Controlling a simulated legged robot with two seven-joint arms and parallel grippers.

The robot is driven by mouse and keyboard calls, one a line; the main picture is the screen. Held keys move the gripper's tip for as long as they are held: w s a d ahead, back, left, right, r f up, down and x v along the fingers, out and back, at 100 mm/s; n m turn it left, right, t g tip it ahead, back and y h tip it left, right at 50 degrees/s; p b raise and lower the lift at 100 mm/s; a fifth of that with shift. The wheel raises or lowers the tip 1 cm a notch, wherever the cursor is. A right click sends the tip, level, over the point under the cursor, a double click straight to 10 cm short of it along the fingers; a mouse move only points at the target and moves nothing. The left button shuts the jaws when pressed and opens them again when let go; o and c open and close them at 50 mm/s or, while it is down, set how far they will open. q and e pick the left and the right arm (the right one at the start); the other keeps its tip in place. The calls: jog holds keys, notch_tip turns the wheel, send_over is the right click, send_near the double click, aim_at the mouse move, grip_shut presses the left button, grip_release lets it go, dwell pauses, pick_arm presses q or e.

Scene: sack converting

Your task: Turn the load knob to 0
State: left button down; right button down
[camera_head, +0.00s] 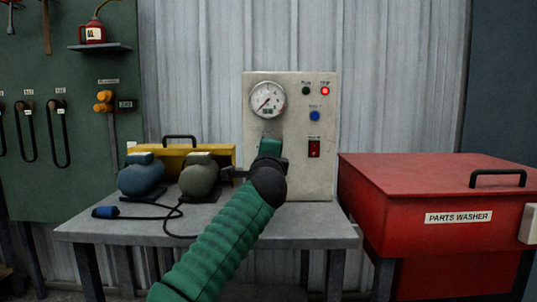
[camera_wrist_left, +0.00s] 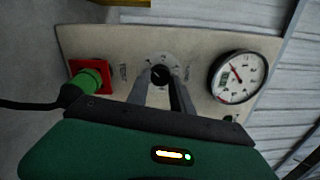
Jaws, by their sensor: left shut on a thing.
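The load knob (camera_wrist_left: 160,73) is a small black knob on a pale round dial on the control panel (camera_head: 320,185). In the left wrist view it sits between the fingertips of my left gripper (camera_wrist_left: 162,82), which is shut on it. In the head view my left gripper (camera_head: 267,152) is at the panel's lower left part and hides the knob. The knob's pointer and scale marks are too small to read. My right gripper is not in view.
Above the knob is a round gauge (camera_head: 267,99). To its right are a lit red lamp (camera_head: 325,91), a blue button (camera_head: 315,116) and a red switch (camera_head: 314,149). Two motors, blue (camera_head: 141,176) and olive (camera_head: 199,177), stand left on the bench (camera_head: 290,225). A red parts washer (camera_head: 430,190) stands right.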

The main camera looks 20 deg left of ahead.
pick_arm(q)
jog(key=c, duration=1.1)
grip_release()
jog(key=shift+w+f, duration=0.2)
jog(key=shift+f, duration=0.1)
jog(key=shift+s+r, duration=0.1)
jog(key=shift+r, duration=0.05)
jog(key=b+v, duration=0.3)
jog(key=v, duration=1.3)
jog(key=shift+s, duration=0.4)
